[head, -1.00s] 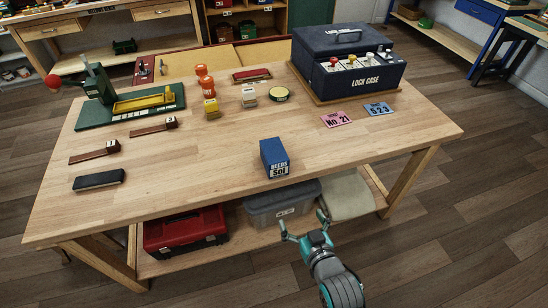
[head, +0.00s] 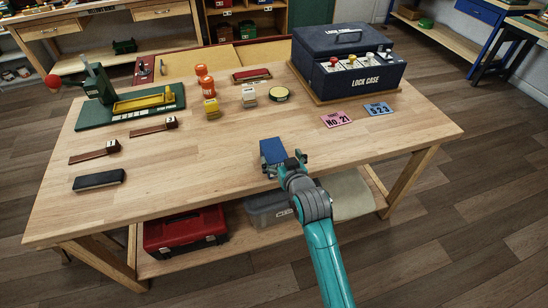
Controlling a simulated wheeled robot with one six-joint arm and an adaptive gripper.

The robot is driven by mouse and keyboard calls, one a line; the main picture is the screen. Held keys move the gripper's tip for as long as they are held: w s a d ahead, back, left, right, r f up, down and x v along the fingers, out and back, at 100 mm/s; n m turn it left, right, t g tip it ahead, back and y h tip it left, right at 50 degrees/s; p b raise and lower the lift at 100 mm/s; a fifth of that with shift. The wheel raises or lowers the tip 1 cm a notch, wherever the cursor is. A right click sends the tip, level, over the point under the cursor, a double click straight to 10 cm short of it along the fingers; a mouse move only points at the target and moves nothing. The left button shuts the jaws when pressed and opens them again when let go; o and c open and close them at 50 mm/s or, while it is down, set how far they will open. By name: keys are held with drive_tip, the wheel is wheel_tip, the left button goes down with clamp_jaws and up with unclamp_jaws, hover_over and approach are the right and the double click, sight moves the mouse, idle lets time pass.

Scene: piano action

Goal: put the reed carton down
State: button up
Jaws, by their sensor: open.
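The reed carton (head: 272,151) is a small blue box standing upright on the wooden table (head: 205,185) near its front edge. My gripper (head: 285,166) is open at the carton's front side, with its fingers close around or beside the carton's near face. The gripper hides the carton's white label and lower part. I cannot tell whether the fingers touch it.
A navy lock case (head: 348,65) stands at the back right, with a pink card (head: 336,119) and a blue card (head: 379,108) before it. Yellow, white and orange items stand behind the carton. A black block (head: 99,180) lies at left. The table around the carton is clear.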

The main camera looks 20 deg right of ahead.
sight(275, 153)
drive_tip(key=shift+a+f+x, duration=0.15)
drive_tip(key=shift+x, duration=1.3)
drive_tip(key=shift+a+f+x, duration=0.1)
drive_tip(key=shift+f+x, duration=0.1)
drive_tip(key=shift+x, duration=1.3)
drive_tip(key=shift+s, duration=0.1)
